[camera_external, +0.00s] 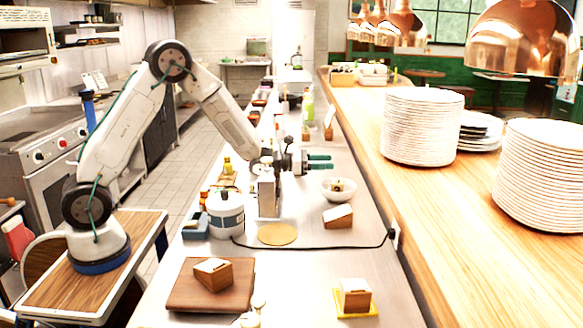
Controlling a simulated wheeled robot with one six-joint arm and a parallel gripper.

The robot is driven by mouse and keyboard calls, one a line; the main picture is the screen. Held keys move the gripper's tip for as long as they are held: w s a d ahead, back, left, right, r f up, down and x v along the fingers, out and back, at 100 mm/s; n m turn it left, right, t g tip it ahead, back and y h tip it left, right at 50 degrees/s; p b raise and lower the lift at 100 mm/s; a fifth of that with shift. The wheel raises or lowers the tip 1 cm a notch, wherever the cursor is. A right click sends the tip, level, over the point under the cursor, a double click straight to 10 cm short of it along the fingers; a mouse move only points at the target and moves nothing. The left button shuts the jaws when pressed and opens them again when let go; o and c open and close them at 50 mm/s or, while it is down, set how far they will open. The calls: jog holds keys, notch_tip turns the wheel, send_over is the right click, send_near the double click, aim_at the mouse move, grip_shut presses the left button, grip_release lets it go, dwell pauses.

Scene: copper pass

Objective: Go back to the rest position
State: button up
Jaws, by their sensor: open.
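My gripper (328,162) is at the end of my arm, over the steel counter (320,268), with its two green-tipped fingers pointing right. The fingers are apart, with nothing visible between them. A white bowl (339,196) with something small in it sits below and to the right of the fingers. My arm rises from its base at the left, bends at a high elbow and slopes down to the right toward the gripper.
A grey-white pot (226,222), a metal box-like item (269,195) and a round tan disc (277,234) stand below my wrist. A wooden board (184,293) and wedge-shaped blocks lie nearer. Plate stacks (423,130) fill the right wooden shelf, under copper lamps (524,40).

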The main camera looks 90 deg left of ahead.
jog(key=shift+s, duration=0.8)
jog(key=shift+d+r, duration=0.1)
